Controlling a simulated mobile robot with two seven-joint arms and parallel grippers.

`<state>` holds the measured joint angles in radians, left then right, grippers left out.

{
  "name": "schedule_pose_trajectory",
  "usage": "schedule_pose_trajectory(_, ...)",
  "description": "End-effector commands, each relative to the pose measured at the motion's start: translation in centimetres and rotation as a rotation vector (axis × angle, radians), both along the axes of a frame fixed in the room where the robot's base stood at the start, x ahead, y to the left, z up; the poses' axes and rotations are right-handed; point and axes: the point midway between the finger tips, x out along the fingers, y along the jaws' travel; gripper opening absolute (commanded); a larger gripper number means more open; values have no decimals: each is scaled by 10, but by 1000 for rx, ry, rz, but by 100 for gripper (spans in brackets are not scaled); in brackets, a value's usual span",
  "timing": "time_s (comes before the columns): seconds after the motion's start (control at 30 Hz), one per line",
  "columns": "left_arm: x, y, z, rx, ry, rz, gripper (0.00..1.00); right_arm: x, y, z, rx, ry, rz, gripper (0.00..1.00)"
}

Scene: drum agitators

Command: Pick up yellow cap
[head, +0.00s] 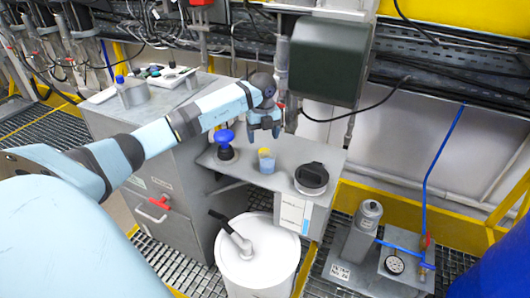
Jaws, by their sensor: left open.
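A small yellow cap (264,151) shows on top of a small blue-grey container (267,164) on the grey metal shelf. My left arm reaches in from the left across the picture. My left gripper (263,133) is open and points down above the yellow cap, apart from it in the picture. Nothing shows between its fingers. The exact height of the gap cannot be told. My right gripper is not in view.
A blue knob-like object (224,143) stands left of the cap, and a black round lid (311,175) lies to the right. A dark green box (328,60) hangs behind at right. A white drum (257,262) stands below the shelf (283,182).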

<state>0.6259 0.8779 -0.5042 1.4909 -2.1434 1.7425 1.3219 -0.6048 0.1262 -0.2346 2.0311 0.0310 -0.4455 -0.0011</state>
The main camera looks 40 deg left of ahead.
Motion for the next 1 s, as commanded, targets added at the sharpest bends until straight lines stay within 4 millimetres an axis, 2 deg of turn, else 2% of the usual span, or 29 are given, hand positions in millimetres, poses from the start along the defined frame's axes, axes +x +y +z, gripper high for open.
schedule_pose_trajectory(0.07,0,-1,-10,-2,1,-1,72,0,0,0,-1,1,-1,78)
schedule_pose_trajectory(0.3,1,0,-23,-2,1,-1,72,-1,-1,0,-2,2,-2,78)
schedule_pose_trajectory(0.6,5,1,-64,-2,1,-1,72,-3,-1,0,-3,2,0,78)
schedule_pose_trajectory(0.83,6,1,-67,-1,0,-2,72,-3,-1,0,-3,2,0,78)
schedule_pose_trajectory(0.87,6,1,-67,-1,0,-2,68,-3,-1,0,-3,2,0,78)
schedule_pose_trajectory(1.0,6,1,-67,-1,0,-2,36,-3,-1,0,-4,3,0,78)
